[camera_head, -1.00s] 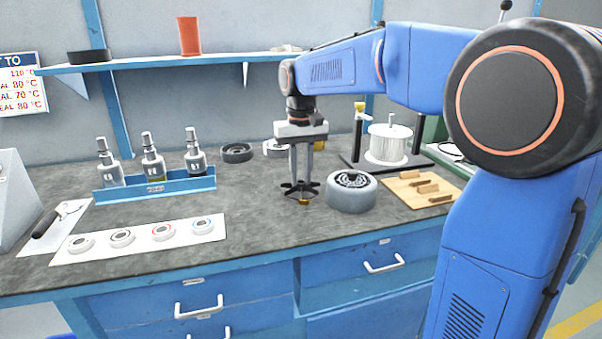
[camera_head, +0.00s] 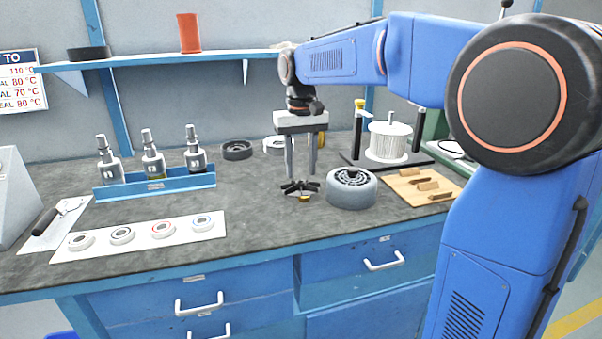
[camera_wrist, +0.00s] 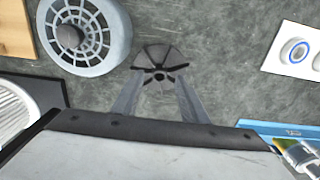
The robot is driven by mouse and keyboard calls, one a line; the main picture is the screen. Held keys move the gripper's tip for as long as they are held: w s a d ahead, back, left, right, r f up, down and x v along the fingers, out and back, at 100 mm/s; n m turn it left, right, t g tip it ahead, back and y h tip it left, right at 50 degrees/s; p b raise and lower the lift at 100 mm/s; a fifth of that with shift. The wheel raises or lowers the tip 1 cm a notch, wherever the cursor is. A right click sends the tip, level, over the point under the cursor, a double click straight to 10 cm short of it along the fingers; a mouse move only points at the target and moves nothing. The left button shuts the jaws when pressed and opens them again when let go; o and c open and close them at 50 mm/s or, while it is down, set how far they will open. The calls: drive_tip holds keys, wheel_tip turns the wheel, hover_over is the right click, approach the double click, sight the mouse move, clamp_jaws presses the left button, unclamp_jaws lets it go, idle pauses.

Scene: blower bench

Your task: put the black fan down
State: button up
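My gripper (camera_head: 301,175) points straight down right over the fan.
The grey housing (camera_head: 351,188) stands close on the right, with a wooden board (camera_head: 409,197) beyond it. A blue rack (camera_head: 155,188) of bottles and a white strip (camera_head: 140,244) with several rings lie left. Black (camera_head: 236,151) and pale rings sit behind. Bench between is clear.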

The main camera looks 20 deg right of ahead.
wheel_tip(320, 180, up, 11)
drive_tip(key=s+d+f+t, duration=0.2)
drive_tip(key=s+d+f, duration=0.2)
drive_tip(key=s+f, duration=0.8)
drive_tip(key=s+d+f+t, duration=0.2)
drive_tip(key=s+f, duration=1)
drive_tip(key=s, duration=0.7)
drive_tip(key=shift+s+d+t, duration=0.25)
drive_tip(key=shift+d+t, duration=0.15)
drive_tip(key=shift+d, duration=0.45)
